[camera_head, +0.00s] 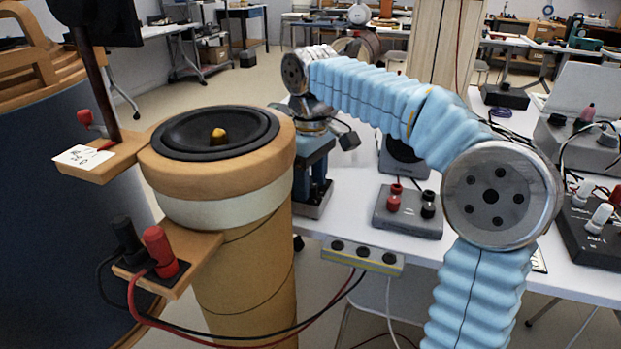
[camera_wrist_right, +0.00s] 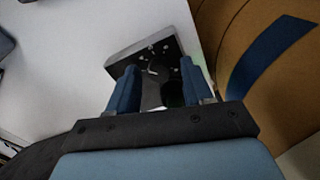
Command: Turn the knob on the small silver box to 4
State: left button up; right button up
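The small silver box (camera_head: 314,205) sits near the left edge of the white table, mostly covered by my right gripper (camera_head: 313,183), which points down over it. In the right wrist view the box (camera_wrist_right: 122,56) lies tilted, with small white marks on its top face. My right gripper (camera_wrist_right: 159,70) has its two blue fingers apart, one on each side of the box's middle. A dark round shape between them looks like the knob (camera_wrist_right: 154,70); its setting is not readable. Whether the fingers touch it I cannot tell. My left gripper is not in view.
A speaker on a tan tube (camera_head: 240,205) stands close left of the box. A grey terminal box (camera_head: 408,221) is to the right, with a socket strip (camera_head: 362,257) at the table's front edge. Red and black cables hang below. Bare white table (camera_head: 345,205) lies between.

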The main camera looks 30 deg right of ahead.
notch_tip(320, 180, up, 14)
jog(key=p, duration=0.3)
jog(key=shift+p, duration=0.35)
jog(key=shift+f, duration=0.1)
